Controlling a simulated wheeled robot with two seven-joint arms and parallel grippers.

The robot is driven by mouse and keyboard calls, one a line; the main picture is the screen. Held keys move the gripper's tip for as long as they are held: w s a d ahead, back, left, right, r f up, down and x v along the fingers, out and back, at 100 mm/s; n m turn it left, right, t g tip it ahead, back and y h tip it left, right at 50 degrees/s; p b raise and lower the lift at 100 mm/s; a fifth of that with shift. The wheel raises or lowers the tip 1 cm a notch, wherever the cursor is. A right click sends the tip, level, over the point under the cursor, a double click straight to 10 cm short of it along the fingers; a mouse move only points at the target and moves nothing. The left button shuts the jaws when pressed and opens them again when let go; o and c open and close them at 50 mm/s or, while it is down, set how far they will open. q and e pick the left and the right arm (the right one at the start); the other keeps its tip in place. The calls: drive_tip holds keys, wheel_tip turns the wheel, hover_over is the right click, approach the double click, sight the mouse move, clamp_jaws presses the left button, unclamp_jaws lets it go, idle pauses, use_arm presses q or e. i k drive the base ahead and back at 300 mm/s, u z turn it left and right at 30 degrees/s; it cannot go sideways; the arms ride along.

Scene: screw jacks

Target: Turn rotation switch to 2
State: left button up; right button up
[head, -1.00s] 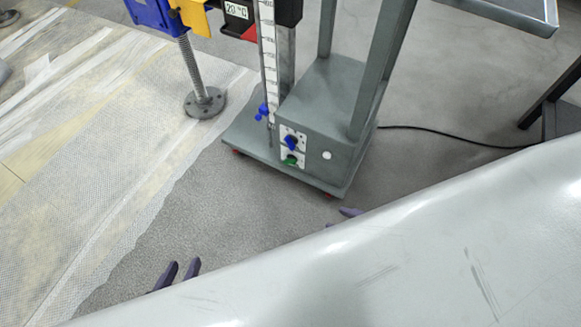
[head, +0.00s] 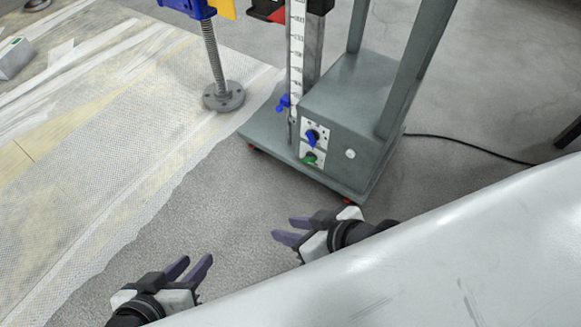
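A blue rotary switch (head: 311,137) sits on a white plate on the front of a grey wheeled machine base (head: 352,105). A green rotary switch (head: 310,159) is on a plate just below it. The numbers around the switches are too small to read. My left gripper (head: 190,270) is open and empty over the floor at the lower left. My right gripper (head: 284,229) is open and empty below the machine base, nearer to the switches but apart from them.
A blue valve handle (head: 283,103) is beside a white scale (head: 296,45) left of the switches. A screw jack foot (head: 223,97) stands on translucent sheeting (head: 130,130). A black cable (head: 465,143) runs right from the machine. Grey floor (head: 215,215) before the base is clear.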

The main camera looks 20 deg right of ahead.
sight(310, 157)
drive_tip(key=u, duration=1.15)
drive_tip(key=i, duration=2.2)
drive_tip(key=z, duration=3.15)
drive_tip(key=i, duration=0.5)
